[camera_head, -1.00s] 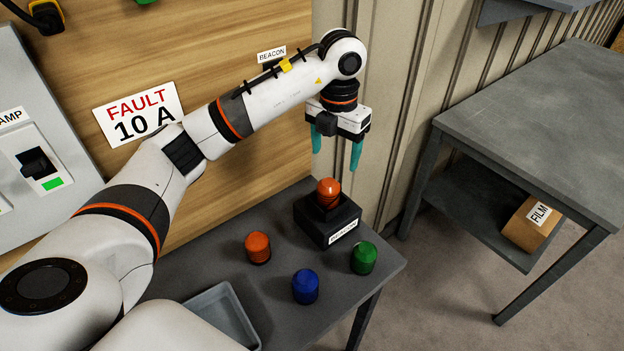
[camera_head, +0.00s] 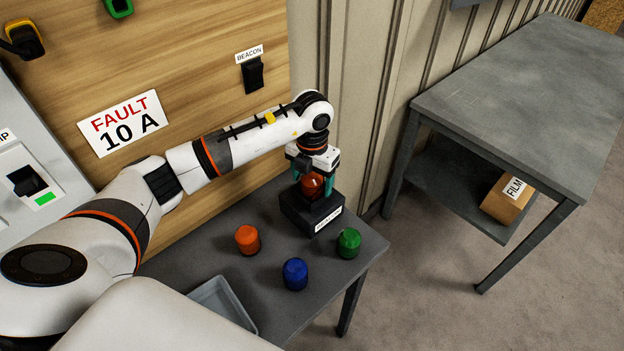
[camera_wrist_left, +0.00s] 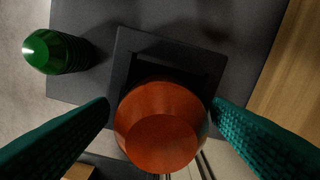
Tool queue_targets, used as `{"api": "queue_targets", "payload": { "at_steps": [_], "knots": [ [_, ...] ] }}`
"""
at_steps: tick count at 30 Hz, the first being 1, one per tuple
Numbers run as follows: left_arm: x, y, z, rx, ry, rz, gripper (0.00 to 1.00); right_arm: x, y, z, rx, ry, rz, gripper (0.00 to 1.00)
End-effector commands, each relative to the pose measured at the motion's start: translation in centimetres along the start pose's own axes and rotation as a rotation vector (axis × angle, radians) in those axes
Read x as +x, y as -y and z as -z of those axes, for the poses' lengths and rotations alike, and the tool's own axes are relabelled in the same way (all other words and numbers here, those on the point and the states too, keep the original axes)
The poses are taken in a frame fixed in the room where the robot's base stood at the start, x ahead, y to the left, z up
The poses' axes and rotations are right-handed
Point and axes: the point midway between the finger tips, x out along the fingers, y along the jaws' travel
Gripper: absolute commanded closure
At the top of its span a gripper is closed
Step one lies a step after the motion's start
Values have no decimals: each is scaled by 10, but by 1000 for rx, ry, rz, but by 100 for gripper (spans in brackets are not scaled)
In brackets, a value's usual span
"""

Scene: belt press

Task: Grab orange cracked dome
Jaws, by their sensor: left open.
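The orange dome (camera_head: 313,184) sits upright on the black box labelled BEACON (camera_head: 301,216). It also shows in the left wrist view (camera_wrist_left: 160,125); I cannot make out a crack on it. My left gripper (camera_head: 313,182) is open and points down over the dome, with one teal finger on either side. In the left wrist view the fingers (camera_wrist_left: 160,113) flank the dome, close to its sides. Another orange dome (camera_head: 247,240) stands on the grey table to the left of the box. My right gripper is not in view.
A blue dome (camera_head: 295,274) and a green dome (camera_head: 348,243) stand on the grey table in front of the box. A grey tray (camera_head: 226,303) lies at the table's front left. A wooden panel with a beacon switch (camera_head: 253,74) stands behind.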

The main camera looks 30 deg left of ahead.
Motion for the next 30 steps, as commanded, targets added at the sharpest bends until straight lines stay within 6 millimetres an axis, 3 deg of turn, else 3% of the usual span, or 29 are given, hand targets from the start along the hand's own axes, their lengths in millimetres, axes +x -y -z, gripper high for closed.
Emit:
{"api": "queue_targets", "payload": {
  "at_steps": [8, 18, 26, 30],
  "knots": [
    [6, 0, 0, 1, -1, 0, 27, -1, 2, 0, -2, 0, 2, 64],
    [6, 0, 0, 1, -1, 0, 76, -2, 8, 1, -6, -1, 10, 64],
    [3, 0, 1, 1, -3, 0, 76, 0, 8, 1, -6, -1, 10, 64],
    [-15, 0, 2, 1, -7, 0, 76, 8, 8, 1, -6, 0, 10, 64]
  ]
}}
